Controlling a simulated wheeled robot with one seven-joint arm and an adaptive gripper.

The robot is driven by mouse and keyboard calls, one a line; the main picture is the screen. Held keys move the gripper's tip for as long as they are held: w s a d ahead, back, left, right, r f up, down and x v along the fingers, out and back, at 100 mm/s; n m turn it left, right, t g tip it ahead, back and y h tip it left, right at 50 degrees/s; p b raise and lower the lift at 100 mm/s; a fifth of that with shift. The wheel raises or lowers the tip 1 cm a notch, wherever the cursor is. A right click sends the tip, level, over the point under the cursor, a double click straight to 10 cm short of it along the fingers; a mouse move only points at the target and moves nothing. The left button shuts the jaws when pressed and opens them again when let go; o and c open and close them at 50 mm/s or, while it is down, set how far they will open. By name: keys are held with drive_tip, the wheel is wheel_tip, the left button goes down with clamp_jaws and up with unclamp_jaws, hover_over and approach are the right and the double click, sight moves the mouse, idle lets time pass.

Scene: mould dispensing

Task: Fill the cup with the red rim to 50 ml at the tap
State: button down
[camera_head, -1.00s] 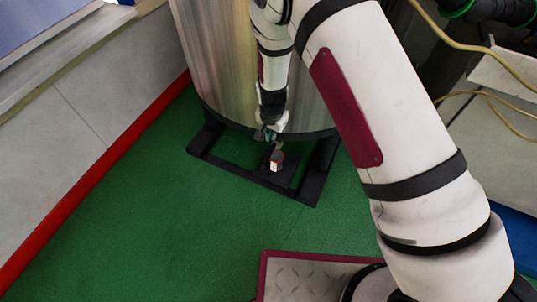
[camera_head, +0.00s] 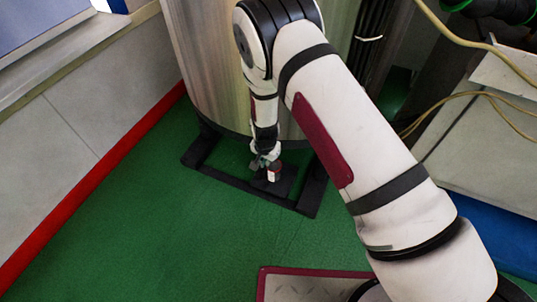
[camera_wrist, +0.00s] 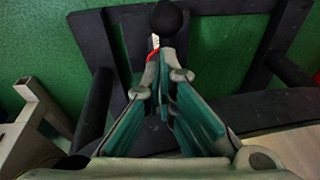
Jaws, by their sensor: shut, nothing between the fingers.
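The small white cup with the red rim (camera_head: 274,176) stands on the dark platform within the black stand at the foot of the metal tank. My gripper (camera_head: 262,162) is shut and empty, close above and left of the cup in the head view. In the wrist view my gripper's fingers (camera_wrist: 166,82) are together, just below a round black knob (camera_wrist: 167,18) in the picture. A sliver of the cup's red rim and white wall (camera_wrist: 152,50) shows left of the knob; the rest is hidden. I cannot tell whether the fingers touch the knob. No water shows.
The metal tank (camera_head: 205,70) rises behind my gripper. Black stand bars (camera_head: 240,184) surround the cup. A pale grey bracket-like part (camera_wrist: 28,125) is at left in the wrist view. Green floor (camera_head: 150,210) lies clear in front, with a red-edged wall at left.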

drive_tip(key=shift+s+a+f, duration=0.15)
drive_tip(key=shift+s+f, duration=0.15)
drive_tip(key=shift+f, duration=0.15)
drive_tip(key=shift+s+f, duration=0.1)
